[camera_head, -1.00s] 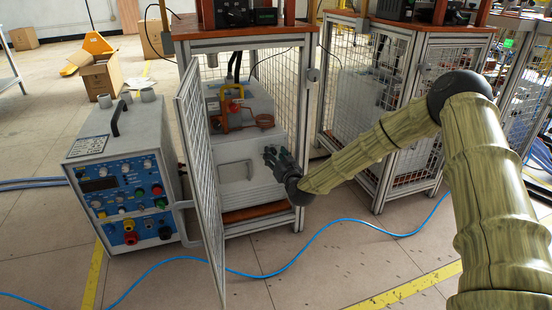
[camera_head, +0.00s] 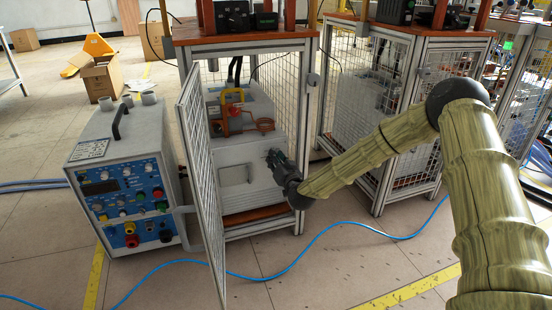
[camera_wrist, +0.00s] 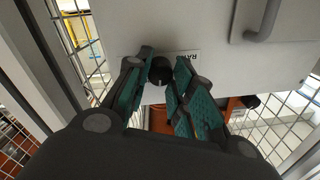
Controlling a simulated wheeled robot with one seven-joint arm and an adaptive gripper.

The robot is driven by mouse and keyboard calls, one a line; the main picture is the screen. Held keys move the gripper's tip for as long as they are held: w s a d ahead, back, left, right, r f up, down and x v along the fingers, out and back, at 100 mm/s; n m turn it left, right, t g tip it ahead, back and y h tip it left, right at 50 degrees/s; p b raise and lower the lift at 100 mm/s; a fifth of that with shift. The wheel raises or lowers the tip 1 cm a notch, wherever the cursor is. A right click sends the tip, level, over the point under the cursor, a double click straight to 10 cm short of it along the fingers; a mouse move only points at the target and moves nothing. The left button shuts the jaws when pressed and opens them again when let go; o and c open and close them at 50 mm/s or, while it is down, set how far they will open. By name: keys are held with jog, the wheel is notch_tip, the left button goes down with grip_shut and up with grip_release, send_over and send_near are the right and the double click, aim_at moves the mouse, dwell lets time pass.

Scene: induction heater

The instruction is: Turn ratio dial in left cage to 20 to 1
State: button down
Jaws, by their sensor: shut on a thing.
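The ratio dial (camera_wrist: 160,70) is a small round black knob with a light mark, on the pale front panel of the unit in the left cage. A label, partly hidden and starting "RA", sits beside it. My gripper (camera_head: 274,158) is inside the left cage at the right side of the grey-white unit (camera_head: 236,150). In the wrist view, its green-padded fingers (camera_wrist: 161,63) lie on both sides of the dial and are shut on it. The dial's scale and its setting cannot be read.
The mesh cage door (camera_head: 201,190) stands open on the left. A grey metal post (camera_head: 305,125) is close to my wrist on the right. The unit's grey handle (camera_wrist: 262,22) is beside the dial. A blue control box (camera_head: 125,180) stands left of the cage.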

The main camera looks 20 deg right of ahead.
jog(key=shift+d+m+p, duration=0.15)
jog(key=shift+m+p, duration=1.1)
jog(key=shift+m, duration=2.45)
jog(key=c, duration=1.2)
grip_release()
jog(key=shift+d, duration=0.1)
jog(key=s, duration=1.2)
jog(key=shift+d+f, duration=0.2)
jog(key=shift+f, duration=0.05)
